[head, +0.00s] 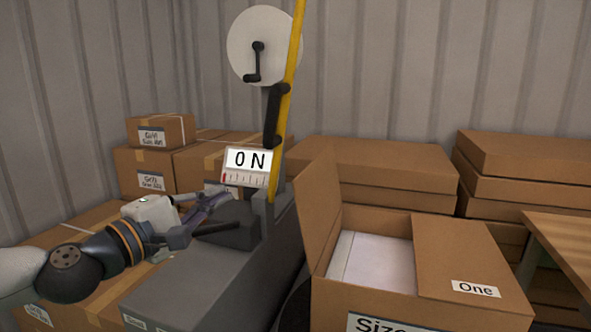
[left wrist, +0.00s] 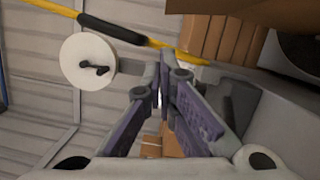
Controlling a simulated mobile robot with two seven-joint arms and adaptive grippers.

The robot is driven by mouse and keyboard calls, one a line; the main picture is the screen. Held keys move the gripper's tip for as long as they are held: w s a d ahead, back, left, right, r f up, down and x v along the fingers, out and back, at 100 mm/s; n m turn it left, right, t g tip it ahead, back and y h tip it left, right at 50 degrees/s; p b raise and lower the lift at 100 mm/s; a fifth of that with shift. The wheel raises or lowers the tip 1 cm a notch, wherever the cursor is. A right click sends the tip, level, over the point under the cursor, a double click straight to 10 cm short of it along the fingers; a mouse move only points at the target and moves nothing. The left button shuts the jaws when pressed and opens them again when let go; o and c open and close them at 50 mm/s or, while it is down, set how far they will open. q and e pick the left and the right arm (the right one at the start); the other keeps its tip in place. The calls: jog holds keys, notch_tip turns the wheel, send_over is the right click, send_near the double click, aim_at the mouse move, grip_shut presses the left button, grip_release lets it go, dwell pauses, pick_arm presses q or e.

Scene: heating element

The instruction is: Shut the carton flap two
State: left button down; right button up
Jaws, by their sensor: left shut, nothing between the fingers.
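An open carton (head: 420,305) stands at the front right in the head view. Its flap labelled "One" (head: 465,260) lies flat over the right part of the top. The other flap (head: 318,220), on the left side, stands up, and its label does not show. White contents (head: 375,260) show between the flaps. My left gripper (head: 222,200) is to the left of the standing flap, apart from it, above the grey machine. In the left wrist view its purple-padded fingers (left wrist: 162,88) are closed together and empty. My right gripper is not in view.
The grey machine (head: 190,290) with an "ON" sign (head: 248,160), a yellow bar (head: 288,100) and a white reel (head: 262,45) stands between my left gripper and the carton. Stacked boxes (head: 370,155) line the back. A wooden table (head: 565,240) is at the right.

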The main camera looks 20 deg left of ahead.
pick_arm(q)
jog(key=s+d+f+b+x, duration=0.1)
jog(key=d+x, duration=0.2)
jog(key=x, duration=1.5)
jog(key=shift+w+d+r+b, duration=0.15)
jog(key=shift+d+r+b, duration=0.15)
jog(key=shift+r, duration=0.2)
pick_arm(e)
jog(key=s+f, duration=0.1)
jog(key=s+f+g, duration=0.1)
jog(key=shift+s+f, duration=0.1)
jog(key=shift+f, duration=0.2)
